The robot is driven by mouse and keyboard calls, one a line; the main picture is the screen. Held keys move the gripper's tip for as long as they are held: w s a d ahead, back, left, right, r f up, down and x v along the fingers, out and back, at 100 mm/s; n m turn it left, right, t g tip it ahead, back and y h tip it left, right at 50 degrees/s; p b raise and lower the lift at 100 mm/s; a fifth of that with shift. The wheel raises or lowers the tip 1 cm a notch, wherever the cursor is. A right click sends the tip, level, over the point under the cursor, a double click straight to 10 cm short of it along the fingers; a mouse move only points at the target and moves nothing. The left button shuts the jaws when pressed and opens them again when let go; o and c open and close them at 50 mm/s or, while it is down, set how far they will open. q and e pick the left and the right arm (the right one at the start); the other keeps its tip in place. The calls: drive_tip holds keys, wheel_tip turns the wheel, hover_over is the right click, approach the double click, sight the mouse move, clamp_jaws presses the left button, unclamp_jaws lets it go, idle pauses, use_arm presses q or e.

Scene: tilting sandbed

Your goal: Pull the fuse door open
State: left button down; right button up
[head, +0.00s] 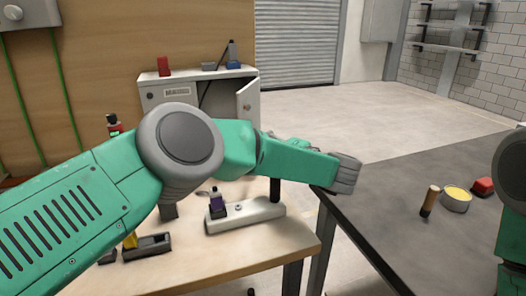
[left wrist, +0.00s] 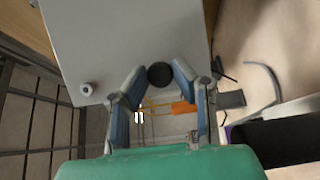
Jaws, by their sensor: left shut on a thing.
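In the head view a light grey cabinet (head: 207,80) stands at the back of the wooden bench, and a pale door (head: 249,97) stands ajar at its right side. The knob sits near the lower edge of a pale grey panel (left wrist: 120,40), which seems to be the door. A lighter round knob (left wrist: 88,90) is on the panel's left side. My right gripper is not seen.
On the wooden bench (head: 270,243) are a light grey bar-shaped base (head: 255,214), a purple-and-black item (head: 217,203) and a dark holder (head: 150,245). A dark table (head: 400,190) on the right carries a wooden-handled tool (head: 430,200), a yellow-filled bowl (head: 456,199) and a red block (head: 483,186).

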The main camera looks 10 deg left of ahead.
use_arm(q)
drive_tip(key=shift+f, duration=0.25)
drive_tip(key=c, duration=1.3)
unclamp_jaws()
drive_tip(key=shift+a, duration=0.1)
drive_tip(key=shift+c, duration=0.2)
drive_tip(key=shift+w, duration=0.1)
